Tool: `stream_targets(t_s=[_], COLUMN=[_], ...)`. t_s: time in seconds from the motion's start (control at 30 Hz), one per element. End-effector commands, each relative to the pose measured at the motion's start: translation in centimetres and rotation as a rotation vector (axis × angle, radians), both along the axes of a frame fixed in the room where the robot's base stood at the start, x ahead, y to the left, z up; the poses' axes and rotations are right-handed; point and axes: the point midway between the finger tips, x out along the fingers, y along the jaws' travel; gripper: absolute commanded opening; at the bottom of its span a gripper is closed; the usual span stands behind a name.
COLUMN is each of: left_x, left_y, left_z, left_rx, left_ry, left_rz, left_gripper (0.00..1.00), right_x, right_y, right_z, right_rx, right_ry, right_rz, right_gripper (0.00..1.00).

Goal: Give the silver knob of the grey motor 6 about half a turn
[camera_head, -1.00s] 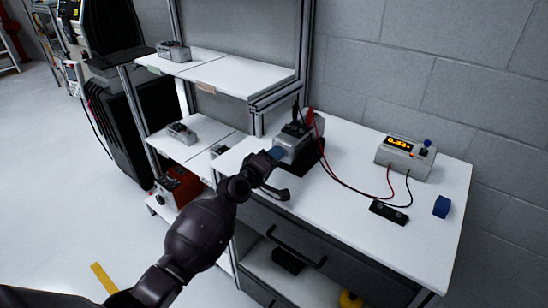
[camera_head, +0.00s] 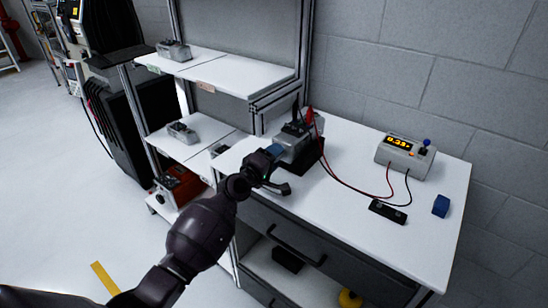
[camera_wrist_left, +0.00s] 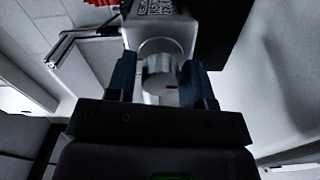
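The grey motor (camera_head: 292,148) sits on a dark stand on the white bench top. Its silver knob (camera_wrist_left: 160,75), with a small red mark, faces my left wrist camera. My left gripper (camera_head: 275,151) is at the motor's near left end. In the left wrist view its blue fingers (camera_wrist_left: 159,85) lie on both sides of the knob, very close to it. I cannot tell whether they press on it. The knob is hidden behind the gripper in the head view. My right gripper is not in view.
A grey meter (camera_head: 404,155) with a lit orange display stands at the back right, wired to the motor and a black strip (camera_head: 388,212). A blue block (camera_head: 441,206) lies near the right edge. Shelves (camera_head: 232,74) stand at the left. The bench front is clear.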

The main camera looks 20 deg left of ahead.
Motion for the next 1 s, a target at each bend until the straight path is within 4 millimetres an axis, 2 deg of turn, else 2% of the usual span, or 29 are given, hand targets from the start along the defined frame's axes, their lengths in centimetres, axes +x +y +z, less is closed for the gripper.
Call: stream_targets(t_s=[0.1,0.47,0.57,1.0], left_x=[0.0,-0.5,-1.5,-8.3], left_y=[0.0,0.2,0.5,3.0], left_z=[0.0,-0.1,-0.1,-0.1], left_rx=[0.001,0.002,0.002,0.003], left_ry=[0.0,0.002,0.001,0.001], left_rz=[0.0,-0.001,0.0,0.0], left_gripper=[0.61,0.61,0.61,0.61], right_x=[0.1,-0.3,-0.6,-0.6], right_y=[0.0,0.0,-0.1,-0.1], right_z=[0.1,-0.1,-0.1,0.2], right_rx=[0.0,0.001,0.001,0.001], right_ry=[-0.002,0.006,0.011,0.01], right_rz=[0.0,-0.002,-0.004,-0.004], right_gripper=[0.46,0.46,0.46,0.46])
